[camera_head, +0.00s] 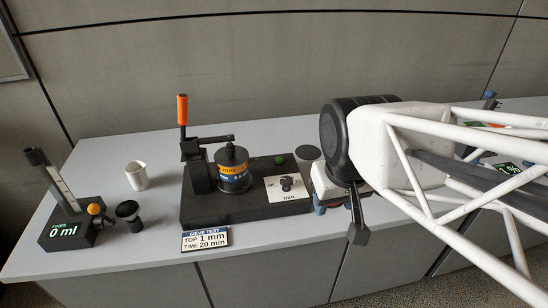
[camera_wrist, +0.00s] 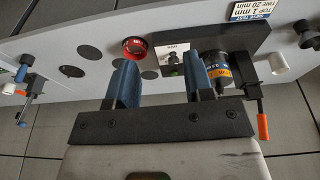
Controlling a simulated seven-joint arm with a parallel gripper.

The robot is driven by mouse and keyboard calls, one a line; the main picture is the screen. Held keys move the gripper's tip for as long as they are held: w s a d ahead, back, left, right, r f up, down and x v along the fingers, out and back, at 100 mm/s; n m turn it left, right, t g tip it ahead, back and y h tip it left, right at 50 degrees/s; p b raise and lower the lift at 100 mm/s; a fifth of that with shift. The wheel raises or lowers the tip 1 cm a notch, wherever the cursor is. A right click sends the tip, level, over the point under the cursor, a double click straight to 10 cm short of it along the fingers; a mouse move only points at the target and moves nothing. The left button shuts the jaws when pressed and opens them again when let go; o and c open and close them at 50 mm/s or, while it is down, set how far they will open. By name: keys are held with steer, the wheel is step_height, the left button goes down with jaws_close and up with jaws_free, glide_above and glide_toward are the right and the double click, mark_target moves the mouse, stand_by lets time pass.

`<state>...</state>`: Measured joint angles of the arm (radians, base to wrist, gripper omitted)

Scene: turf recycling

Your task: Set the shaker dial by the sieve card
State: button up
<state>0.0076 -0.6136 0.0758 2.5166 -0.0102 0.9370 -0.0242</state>
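The sieve card (camera_head: 205,240) leans at the shaker's front edge and reads "SIEVE TEST, TOP 1 mm, TIME 20 min". The black shaker base (camera_head: 235,207) carries a small dark dial (camera_head: 287,183) on a white plate marked "min"; its pointer setting is too small to read. A sieve stack (camera_head: 232,180) with orange and blue bands stands left of the dial. My gripper (camera_wrist: 162,62) is open and empty, right of the shaker in the head view. The dial (camera_wrist: 173,58) shows beyond and between its blue fingers in the wrist view.
A green button (camera_head: 279,160) sits on the shaker behind the dial plate. A white cup (camera_head: 136,175), a black-topped knob (camera_head: 129,212) and a "0 ml" dispenser (camera_head: 70,230) stand left. A red-ringed round object (camera_wrist: 135,48) lies beside the shaker in the wrist view.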

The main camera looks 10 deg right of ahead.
steer(key=o, duration=0.3)
steer(key=w+f+n, duration=0.1)
steer(key=w+n, duration=0.1)
steer(key=w, duration=0.3)
steer(key=w+f+n+g, duration=0.1)
steer(key=w+n, duration=0.1)
steer(key=w, duration=0.3)
steer(key=w+f+n, duration=0.2)
steer(key=w+n, duration=0.1)
steer(key=w, duration=0.3)
steer(key=shift+a, duration=0.15)
steer(key=shift+o, duration=0.2)
steer(key=n+g, duration=0.2)
steer(key=n, duration=0.5)
glide_toward(287, 179)
steer(key=shift+s+f, duration=0.45)
steer(key=shift+s, duration=0.15)
steer(key=shift+w+f, duration=0.35)
steer(key=shift+f, duration=0.05)
steer(key=shift+f, duration=3.85)
steer(key=c, duration=0.9)
